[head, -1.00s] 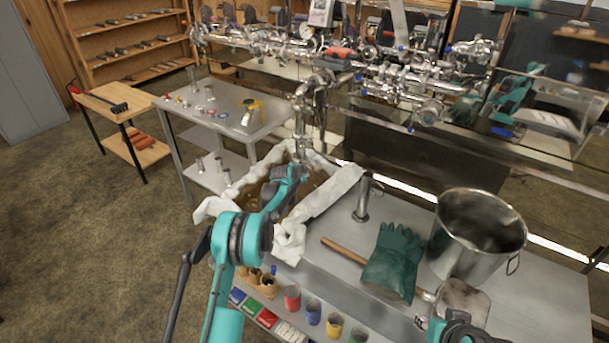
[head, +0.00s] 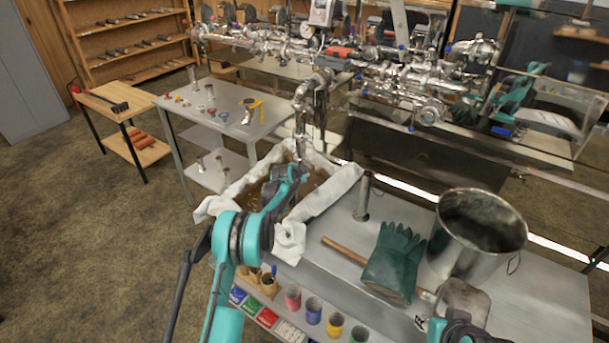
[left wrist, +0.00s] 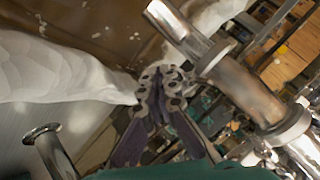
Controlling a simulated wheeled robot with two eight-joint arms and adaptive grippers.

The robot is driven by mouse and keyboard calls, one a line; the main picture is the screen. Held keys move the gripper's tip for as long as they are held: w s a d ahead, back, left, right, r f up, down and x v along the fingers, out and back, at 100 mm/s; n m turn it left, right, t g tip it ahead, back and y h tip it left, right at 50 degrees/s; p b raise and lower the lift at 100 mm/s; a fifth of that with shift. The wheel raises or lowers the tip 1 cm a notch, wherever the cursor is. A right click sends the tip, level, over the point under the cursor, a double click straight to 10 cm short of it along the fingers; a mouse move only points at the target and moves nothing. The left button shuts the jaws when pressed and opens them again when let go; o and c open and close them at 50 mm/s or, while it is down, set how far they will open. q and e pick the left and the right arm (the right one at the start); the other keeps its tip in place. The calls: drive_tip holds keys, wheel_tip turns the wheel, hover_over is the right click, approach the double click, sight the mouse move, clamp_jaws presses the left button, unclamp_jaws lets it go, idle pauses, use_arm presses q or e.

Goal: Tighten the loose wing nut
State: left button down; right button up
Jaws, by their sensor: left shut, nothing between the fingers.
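My left gripper (head: 296,172) is over the white-lined tray, beside the lower end of a steel pipe (head: 301,123) that hangs from the pipework. In the left wrist view my left gripper (left wrist: 167,78) has its fingers together with nothing between them. The pipe with its flanged joints (left wrist: 245,92) lies just right of the fingertips; I cannot tell whether they touch. I cannot make out the loose wing nut in either view. My right arm shows only in part at the bottom right of the head view, and its gripper is out of sight.
The cloth-lined tray (head: 343,183) holds brown liquid. A green glove (head: 393,262), a wooden-handled tool (head: 345,251) and a steel pot (head: 476,235) are on the bench to the right. A steel cart (head: 228,118) stands behind left. Open floor lies at left.

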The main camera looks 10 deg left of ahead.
use_arm(q)
drive_tip(key=shift+r, duration=0.15)
idle(0.5)
drive_tip(key=shift+d+r+p, duration=0.1)
drive_tip(key=shift+r+p, duration=0.25)
drive_tip(key=shift+r, duration=0.4)
